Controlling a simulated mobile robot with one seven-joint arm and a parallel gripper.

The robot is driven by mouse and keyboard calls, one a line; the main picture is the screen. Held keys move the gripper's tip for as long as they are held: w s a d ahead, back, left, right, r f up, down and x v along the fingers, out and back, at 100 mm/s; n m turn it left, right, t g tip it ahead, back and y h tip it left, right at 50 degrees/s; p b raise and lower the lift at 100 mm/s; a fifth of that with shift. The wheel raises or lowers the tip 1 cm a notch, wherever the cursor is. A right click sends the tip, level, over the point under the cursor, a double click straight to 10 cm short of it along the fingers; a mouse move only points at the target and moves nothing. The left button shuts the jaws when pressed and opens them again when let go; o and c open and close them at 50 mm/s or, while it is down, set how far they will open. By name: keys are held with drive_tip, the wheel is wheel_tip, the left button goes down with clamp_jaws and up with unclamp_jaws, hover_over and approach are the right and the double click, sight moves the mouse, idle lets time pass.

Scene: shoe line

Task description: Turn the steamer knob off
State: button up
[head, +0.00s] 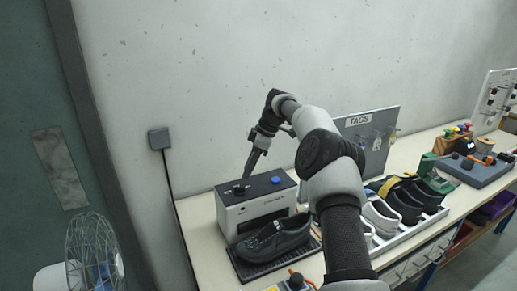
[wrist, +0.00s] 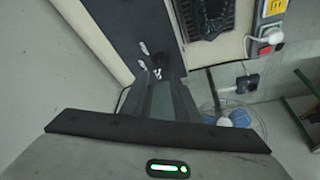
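The steamer (head: 255,212) is a white box with a black top, standing on the table against the wall. Its black knob (head: 238,188) is at the left of the top, and a blue button (head: 276,180) is at the right. My gripper (head: 247,176) points down over the left part of the top, its tips just above or beside the knob. In the wrist view my gripper's dark fingers (wrist: 160,80) reach to the black top (wrist: 125,25), near small white marks. The fingers hide the knob's surroundings there. I cannot tell whether they touch the knob or how far apart they are.
A dark shoe (head: 274,240) stands on a black mat (head: 250,270) before the steamer. A tray of shoes (head: 408,230) and a TAGS board (head: 375,130) are to the right. A fan (head: 92,255) is at lower left. The wall is close behind.

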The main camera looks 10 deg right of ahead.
drive_tip(key=v, duration=1)
drive_tip(key=shift+p, duration=0.35)
drive_tip(key=shift+r, duration=0.1)
drive_tip(key=s+a+r+m+h, duration=0.15)
drive_tip(key=s+a+r, duration=0.25)
drive_tip(key=a+r, duration=0.4)
drive_tip(key=s+a+r+m+t+h, duration=0.1)
drive_tip(key=s+r+m, duration=0.15)
drive_tip(key=s, duration=0.35)
drive_tip(key=s+a+r+m+t+h, duration=0.1)
drive_tip(key=s+r+h, duration=0.1)
drive_tip(key=s+r, duration=0.3)
drive_tip(key=s+d+f+m, duration=0.1)
drive_tip(key=s+f+m, duration=0.2)
drive_tip(key=s, duration=0.6)
drive_tip(key=s+d+f+m+t, duration=0.1)
drive_tip(key=s+f+m, duration=0.2)
drive_tip(key=s, duration=0.7)
drive_tip(key=s+d+f+m+t, duration=0.1)
drive_tip(key=s+f+m, duration=0.2)
drive_tip(key=s, duration=0.6)
drive_tip(key=shift+s+f, duration=0.4)
drive_tip(key=shift+f, duration=0.25)
drive_tip(key=shift+a, duration=0.1)
